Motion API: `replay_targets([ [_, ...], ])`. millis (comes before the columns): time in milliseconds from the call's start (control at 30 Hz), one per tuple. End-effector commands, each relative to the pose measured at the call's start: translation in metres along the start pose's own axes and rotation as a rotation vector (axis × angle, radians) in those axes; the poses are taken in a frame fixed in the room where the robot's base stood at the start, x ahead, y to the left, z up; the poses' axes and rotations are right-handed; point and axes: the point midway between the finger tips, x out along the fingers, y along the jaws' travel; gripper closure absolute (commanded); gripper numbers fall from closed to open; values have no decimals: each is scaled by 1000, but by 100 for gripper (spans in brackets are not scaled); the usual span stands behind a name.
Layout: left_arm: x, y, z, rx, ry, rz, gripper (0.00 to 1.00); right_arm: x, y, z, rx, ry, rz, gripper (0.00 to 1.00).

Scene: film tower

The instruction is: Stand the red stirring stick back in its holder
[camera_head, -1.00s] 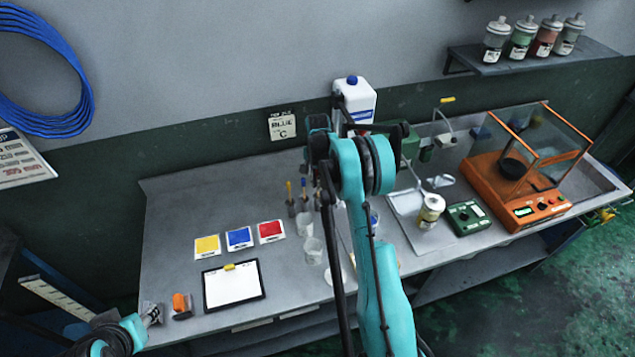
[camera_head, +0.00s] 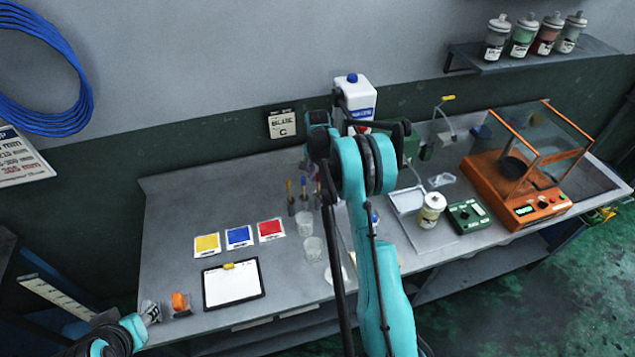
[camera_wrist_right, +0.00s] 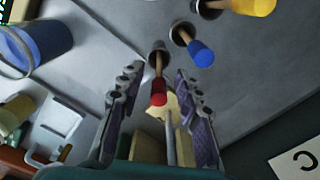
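The red stirring stick (camera_wrist_right: 158,92) stands in the mouth of a metal holder (camera_wrist_right: 157,46) in the right wrist view, its red end toward the camera. My right gripper (camera_wrist_right: 158,80) has its two fingers apart, one on each side of the red end, with gaps visible on both sides. In the head view my right arm hides most of this gripper and stick. A blue stick (camera_wrist_right: 201,54) and a yellow stick (camera_wrist_right: 255,5) stand in holders beside it. My left gripper (camera_head: 152,313) is at the table's front left corner; its fingers are too small to judge.
Two clear beakers (camera_head: 313,248) stand just in front of the holders. Colour cards (camera_head: 239,237) and a clipboard (camera_head: 233,284) lie to the left. A white jar (camera_head: 431,211), a green device (camera_head: 468,216) and an orange balance (camera_head: 515,200) stand to the right.

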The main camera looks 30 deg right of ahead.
Motion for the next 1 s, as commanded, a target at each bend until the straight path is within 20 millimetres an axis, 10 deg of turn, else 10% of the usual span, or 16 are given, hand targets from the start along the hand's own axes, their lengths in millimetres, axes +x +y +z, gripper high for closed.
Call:
replay_targets([
  [500,0,0,0,0,0,0,60,-98,0,0,0,0,0,66],
  [1000,0,0,0,0,0,0,60,-106,0,0,0,0,0,66],
])
